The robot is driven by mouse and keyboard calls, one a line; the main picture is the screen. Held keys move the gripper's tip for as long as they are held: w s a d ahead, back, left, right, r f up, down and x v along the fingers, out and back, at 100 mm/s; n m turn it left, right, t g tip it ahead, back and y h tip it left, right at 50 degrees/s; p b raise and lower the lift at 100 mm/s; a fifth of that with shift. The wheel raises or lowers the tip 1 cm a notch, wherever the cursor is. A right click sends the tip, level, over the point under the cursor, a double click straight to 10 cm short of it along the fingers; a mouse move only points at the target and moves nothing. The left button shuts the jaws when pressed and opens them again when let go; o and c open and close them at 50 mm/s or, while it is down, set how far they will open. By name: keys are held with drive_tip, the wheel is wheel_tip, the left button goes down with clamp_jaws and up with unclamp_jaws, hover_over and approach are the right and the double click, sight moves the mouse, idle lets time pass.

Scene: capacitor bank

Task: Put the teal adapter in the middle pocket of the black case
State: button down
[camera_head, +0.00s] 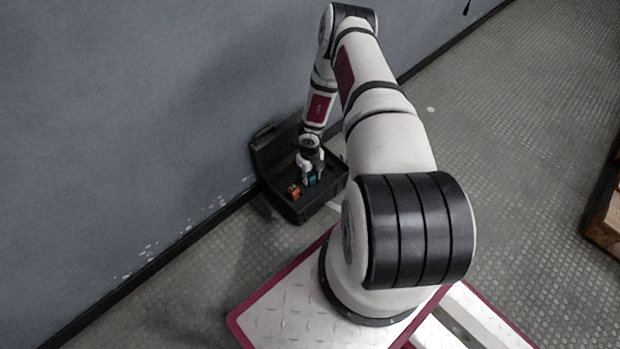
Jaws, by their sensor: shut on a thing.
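The black case (284,207) stands open on the floor against the wall, its lid raised at the back. My gripper (311,179) points down into the case and is shut on the teal adapter (312,180), which shows as a small teal patch between the fingers. An orange item (293,191) sits in the case just left of my gripper. The pocket under the adapter is hidden by my gripper, and I cannot tell whether the adapter touches the case floor.
The grey wall (120,120) runs close behind the case. A wooden object (603,222) stands at the far right edge. The patterned floor (520,130) to the right is mostly clear.

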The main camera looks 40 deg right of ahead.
drive_tip(key=shift+f, duration=0.2)
drive_tip(key=c, duration=1.2)
unclamp_jaws()
wheel_tip(320, 180, up, 12)
drive_tip(key=p, duration=0.5)
drive_tip(key=shift+r, duration=0.1)
